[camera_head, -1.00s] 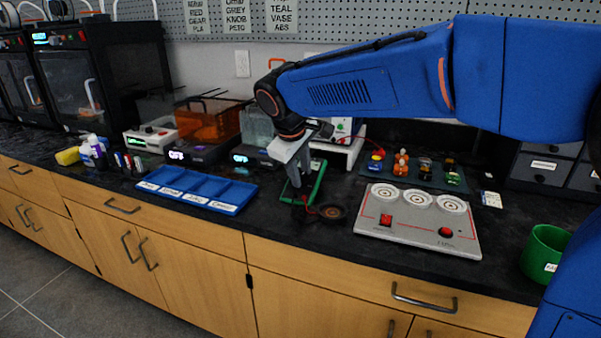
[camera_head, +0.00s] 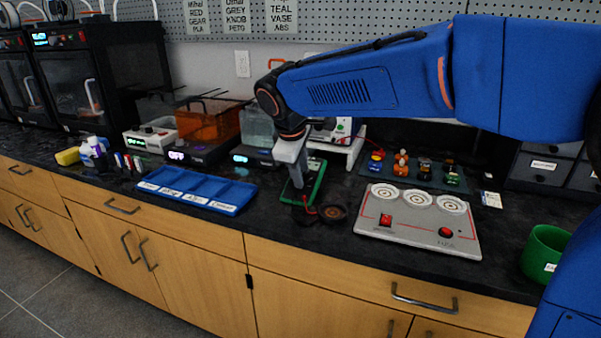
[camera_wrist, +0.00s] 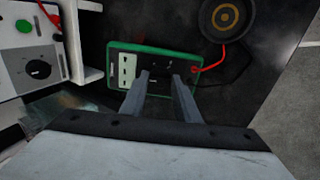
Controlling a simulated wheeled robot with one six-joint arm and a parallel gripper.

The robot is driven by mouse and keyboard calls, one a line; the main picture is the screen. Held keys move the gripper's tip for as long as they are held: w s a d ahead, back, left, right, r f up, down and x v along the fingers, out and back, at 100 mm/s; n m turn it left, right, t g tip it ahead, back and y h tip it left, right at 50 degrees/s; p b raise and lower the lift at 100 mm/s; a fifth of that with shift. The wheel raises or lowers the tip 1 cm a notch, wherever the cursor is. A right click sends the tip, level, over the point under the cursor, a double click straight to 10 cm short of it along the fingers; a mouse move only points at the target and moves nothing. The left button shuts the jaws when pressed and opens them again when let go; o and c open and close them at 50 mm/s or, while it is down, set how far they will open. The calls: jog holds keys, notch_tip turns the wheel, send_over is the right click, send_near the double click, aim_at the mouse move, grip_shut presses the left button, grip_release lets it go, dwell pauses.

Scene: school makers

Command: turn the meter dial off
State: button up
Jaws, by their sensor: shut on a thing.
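The green-edged meter (camera_head: 318,180) lies on the dark bench in the middle of the head view. In the wrist view the meter (camera_wrist: 117,62) shows a dark face with a pale panel at its left end and a red lead at its right. My gripper (camera_head: 297,182) points down onto the meter. In the wrist view my gripper (camera_wrist: 160,82) has its two fingers a little apart over the dark face, shut on the dial. The dial is dark and mostly hidden between the fingers, so its setting cannot be read.
A round dark speaker-like part (camera_head: 333,212) lies just in front of the meter. A blue tray (camera_head: 236,205) is to the left, and a grey panel with red buttons (camera_head: 400,232) to the right. A white stand (camera_head: 352,150) is close behind.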

jog(key=o, duration=1)
jog(key=shift+o, duration=0.2)
jog(key=v, duration=1.7)
jog(key=shift+r, duration=0.2)
jog(key=shift+s, duration=0.15)
